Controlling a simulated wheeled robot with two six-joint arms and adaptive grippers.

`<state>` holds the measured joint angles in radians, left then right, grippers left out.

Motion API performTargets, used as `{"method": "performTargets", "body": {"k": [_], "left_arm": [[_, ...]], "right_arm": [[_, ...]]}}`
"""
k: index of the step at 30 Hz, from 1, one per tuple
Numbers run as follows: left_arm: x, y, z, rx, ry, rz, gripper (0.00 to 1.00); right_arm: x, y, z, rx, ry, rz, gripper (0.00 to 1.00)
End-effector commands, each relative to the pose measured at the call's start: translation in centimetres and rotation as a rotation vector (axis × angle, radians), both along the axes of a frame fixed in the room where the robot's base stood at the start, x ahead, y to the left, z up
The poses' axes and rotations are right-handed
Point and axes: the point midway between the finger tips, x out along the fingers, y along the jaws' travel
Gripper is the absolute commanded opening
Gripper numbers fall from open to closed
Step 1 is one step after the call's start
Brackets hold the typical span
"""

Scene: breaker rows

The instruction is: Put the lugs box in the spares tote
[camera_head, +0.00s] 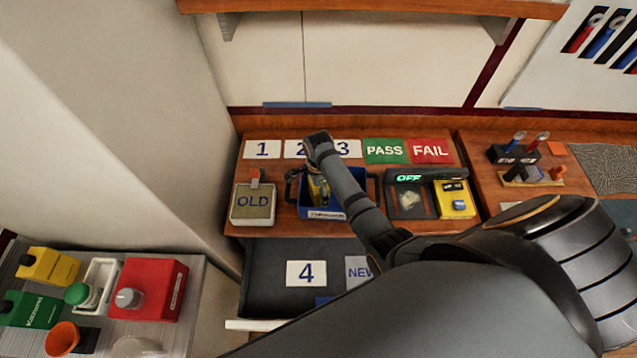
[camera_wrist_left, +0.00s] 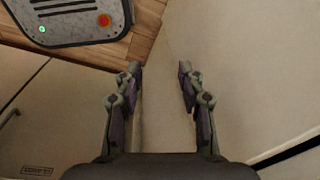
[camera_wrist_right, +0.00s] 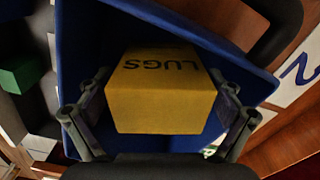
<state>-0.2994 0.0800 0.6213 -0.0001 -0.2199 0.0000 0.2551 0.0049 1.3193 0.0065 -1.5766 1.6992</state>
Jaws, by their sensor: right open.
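The yellow lugs box (camera_wrist_right: 160,95) lies inside the blue tote (camera_wrist_right: 75,50), its LUGS lettering upside down in the right wrist view. In the head view the tote (camera_head: 304,198) stands on the bench, with a white label too blurred to read; the yellow box (camera_head: 317,191) shows partly, under my arm. My right gripper (camera_head: 316,178) is open over the tote, its fingers on either side of the box, with no clear grip on it. My left gripper (camera_wrist_left: 160,75) is open and empty in the left wrist view, outside the head view.
A dark tray marked OFF (camera_head: 409,200) and a yellow device (camera_head: 456,200) stand right. Cards 1 to 3, PASS (camera_head: 385,150) and FAIL (camera_head: 431,150) lie behind. An open drawer (camera_head: 262,285) is below.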

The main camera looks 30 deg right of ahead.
Motion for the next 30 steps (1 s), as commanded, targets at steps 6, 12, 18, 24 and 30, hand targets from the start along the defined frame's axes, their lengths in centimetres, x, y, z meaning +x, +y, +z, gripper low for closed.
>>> {"method": "performTargets", "body": {"k": [6,12,18,24,30], "left_arm": [[0.0,0.0,-1.7,0.000,-0.001,0.000,0.40],[0.0,0.0,-2.8,0.000,0.000,0.000,0.40],[0.0,0.0,-3.1,0.000,0.000,0.000,0.40],[0.0,0.0,-3.0,0.000,0.001,0.000,0.40],[-0.1,0.0,-3.1,0.000,0.002,0.000,0.40]], "right_arm": [[0.2,0.0,4.8,0.000,-0.008,0.000,0.93],[0.1,0.0,9.1,0.000,-0.005,0.000,0.93],[0.0,0.0,11.0,0.000,-0.002,0.000,0.93],[0.0,0.0,11.2,0.000,-0.001,0.000,0.93],[0.0,0.0,11.2,0.000,0.000,0.000,0.93]]}}
